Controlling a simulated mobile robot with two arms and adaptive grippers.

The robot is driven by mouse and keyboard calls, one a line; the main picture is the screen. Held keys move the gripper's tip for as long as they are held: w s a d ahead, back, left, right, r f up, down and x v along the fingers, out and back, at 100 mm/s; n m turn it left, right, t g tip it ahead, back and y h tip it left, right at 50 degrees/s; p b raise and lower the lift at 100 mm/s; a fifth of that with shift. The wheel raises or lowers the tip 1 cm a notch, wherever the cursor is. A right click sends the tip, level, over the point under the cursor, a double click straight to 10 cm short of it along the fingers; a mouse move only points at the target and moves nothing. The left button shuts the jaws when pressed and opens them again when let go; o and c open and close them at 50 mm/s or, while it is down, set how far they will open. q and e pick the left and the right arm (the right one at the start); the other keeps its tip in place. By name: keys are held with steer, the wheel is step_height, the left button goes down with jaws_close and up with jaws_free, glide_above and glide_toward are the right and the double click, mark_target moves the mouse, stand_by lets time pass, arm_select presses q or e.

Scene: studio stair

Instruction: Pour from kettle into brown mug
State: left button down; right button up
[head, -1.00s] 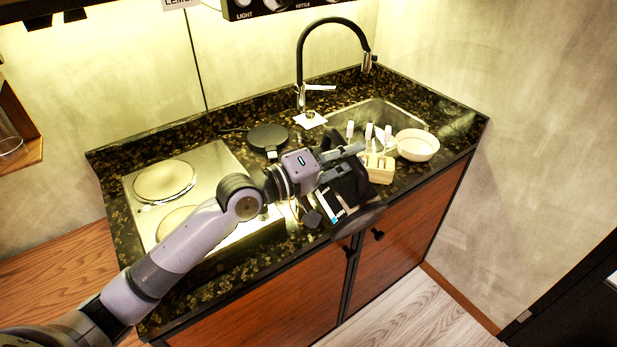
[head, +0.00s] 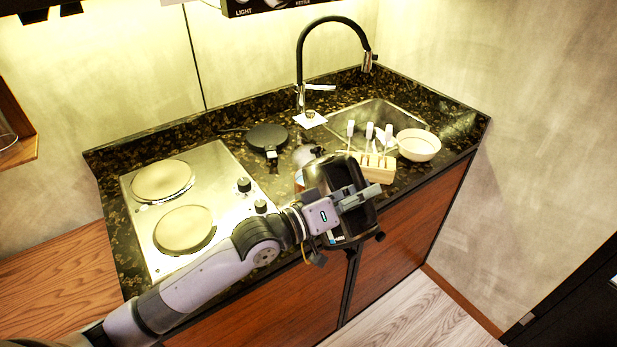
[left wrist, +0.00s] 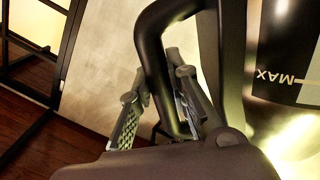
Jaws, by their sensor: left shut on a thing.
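The black kettle (head: 341,174) is held in the air over the front edge of the counter, its dark body facing up toward the head camera. My left gripper (head: 358,199) is shut on its handle. In the left wrist view the handle (left wrist: 150,50) runs down between the two fingers (left wrist: 160,110), and the kettle's window with an upside-down MAX mark (left wrist: 285,75) is at the right. I cannot clearly make out the brown mug. A pale rounded thing (head: 304,155) is just behind the kettle, partly hidden. My right gripper is in neither view.
The round black kettle base (head: 267,137) stands empty on the dark counter. A two-plate hob (head: 214,165) is at the left. At the right are a wooden holder (head: 378,172) with white-handled utensils, a white bowl (head: 418,145), the sink (head: 395,115) and a black tap (head: 300,60).

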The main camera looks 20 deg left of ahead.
mark_target(371, 222)
arm_select(q)
steer(key=shift+s+d+m, duration=0.25)
steer(key=shift+m, duration=0.25)
steer(key=d+f+m, duration=0.1)
steer(key=s+f+m, duration=0.1)
steer(key=s+d+f+m, duration=0.1)
steer(key=shift+s+d+f+m+b, duration=0.1)
steer(key=shift+d+f+m+b, duration=0.1)
steer(key=shift+d+m+b, duration=0.1)
step_height(371, 222, down, 6)
steer(key=s+d+m+b, duration=0.1)
steer(key=m+b, duration=0.2)
steer(key=m, duration=0.1)
steer(key=shift+s+d+m, duration=0.2)
steer(key=shift+d+m, duration=0.05)
steer(key=shift+m, duration=0.05)
